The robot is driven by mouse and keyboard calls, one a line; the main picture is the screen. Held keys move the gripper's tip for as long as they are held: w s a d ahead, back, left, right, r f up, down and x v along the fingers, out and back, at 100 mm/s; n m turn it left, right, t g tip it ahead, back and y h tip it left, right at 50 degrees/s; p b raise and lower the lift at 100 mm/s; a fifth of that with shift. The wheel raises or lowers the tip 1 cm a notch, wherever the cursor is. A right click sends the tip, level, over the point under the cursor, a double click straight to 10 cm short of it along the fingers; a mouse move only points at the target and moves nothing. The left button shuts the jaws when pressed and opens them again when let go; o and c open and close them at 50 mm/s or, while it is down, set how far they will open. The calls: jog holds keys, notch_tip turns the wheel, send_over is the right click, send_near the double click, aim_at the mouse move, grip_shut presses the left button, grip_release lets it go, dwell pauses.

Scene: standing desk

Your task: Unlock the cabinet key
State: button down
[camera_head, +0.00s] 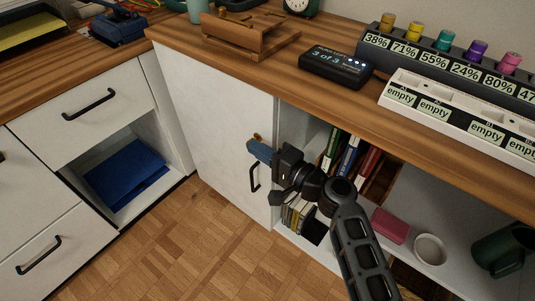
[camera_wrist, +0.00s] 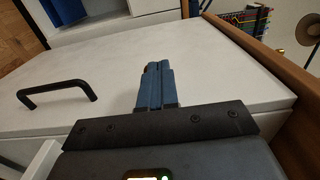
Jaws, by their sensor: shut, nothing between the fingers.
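The white cabinet door (camera_head: 205,120) is closed under the desk top, with a black bar handle (camera_head: 254,178) near its right edge. A small brass-coloured key (camera_head: 258,137) shows at the door's upper right, just above my gripper (camera_head: 250,146). My gripper's blue fingers are together and empty, close to the door front beside the key. In the wrist view my gripper (camera_wrist: 157,68) points at the door (camera_wrist: 220,70), with a bit of brass (camera_wrist: 150,66) at the fingertips, mostly hidden. I cannot tell whether the fingers touch the key. The handle (camera_wrist: 57,92) lies left of the fingers there.
Right of the door is an open shelf with books (camera_head: 350,155), a pink box (camera_head: 390,225) and a white bowl (camera_head: 430,248). The desk top holds a wooden tray (camera_head: 250,38), a display box (camera_head: 336,66) and labelled racks (camera_head: 455,115).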

jog(key=shift+r+p, duration=0.3)
jog(key=shift+p, duration=0.45)
jog(key=shift+g+h+p, duration=0.3)
jog(key=shift+h+p, duration=0.1)
jog(key=shift+p, duration=0.5)
